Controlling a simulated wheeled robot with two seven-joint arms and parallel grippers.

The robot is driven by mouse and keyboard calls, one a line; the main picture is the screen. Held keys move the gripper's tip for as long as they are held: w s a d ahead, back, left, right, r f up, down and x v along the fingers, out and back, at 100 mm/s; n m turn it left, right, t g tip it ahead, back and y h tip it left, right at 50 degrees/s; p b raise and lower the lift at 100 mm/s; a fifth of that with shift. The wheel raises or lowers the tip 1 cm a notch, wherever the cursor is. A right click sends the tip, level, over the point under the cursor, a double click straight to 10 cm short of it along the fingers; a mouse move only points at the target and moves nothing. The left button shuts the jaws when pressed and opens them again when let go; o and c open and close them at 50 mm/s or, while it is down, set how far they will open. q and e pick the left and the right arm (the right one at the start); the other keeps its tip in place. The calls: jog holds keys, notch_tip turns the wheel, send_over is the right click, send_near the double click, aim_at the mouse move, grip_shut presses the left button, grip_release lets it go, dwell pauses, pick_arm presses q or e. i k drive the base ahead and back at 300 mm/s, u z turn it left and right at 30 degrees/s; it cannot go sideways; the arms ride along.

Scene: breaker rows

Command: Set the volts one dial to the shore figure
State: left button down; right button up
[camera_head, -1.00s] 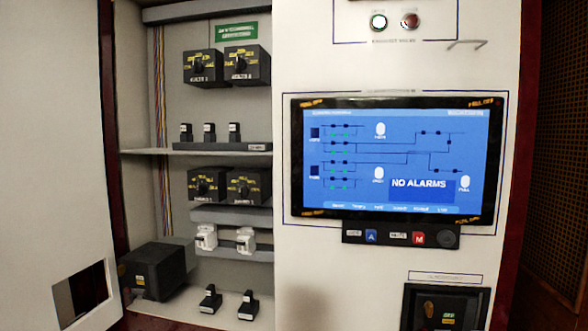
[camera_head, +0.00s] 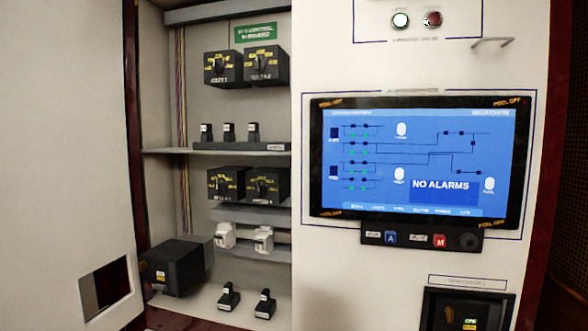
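The left one, which seems to be labelled volts 1 (camera_head: 222,69), has a black knob. The right one, which seems to be volts 2 (camera_head: 265,66), stands beside it. Their exact settings are too small to read. The shore figure cannot be read in this view. A blue display screen (camera_head: 420,150) to the right shows a line diagram and "NO ALARMS". Neither of my grippers is in view.
Small black breakers (camera_head: 229,132), white breakers (camera_head: 264,239) and a black box (camera_head: 175,267) share the cabinet. An open door panel (camera_head: 60,150) flanks it at left. A small handle (camera_head: 492,43) sticks out at upper right.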

aim_at(218, 68)
jog(key=u, duration=0.25)
jog(key=k, duration=0.45)
jog(key=u, duration=1.35)
jog(key=i, duration=1)
jog(key=z, duration=0.25)
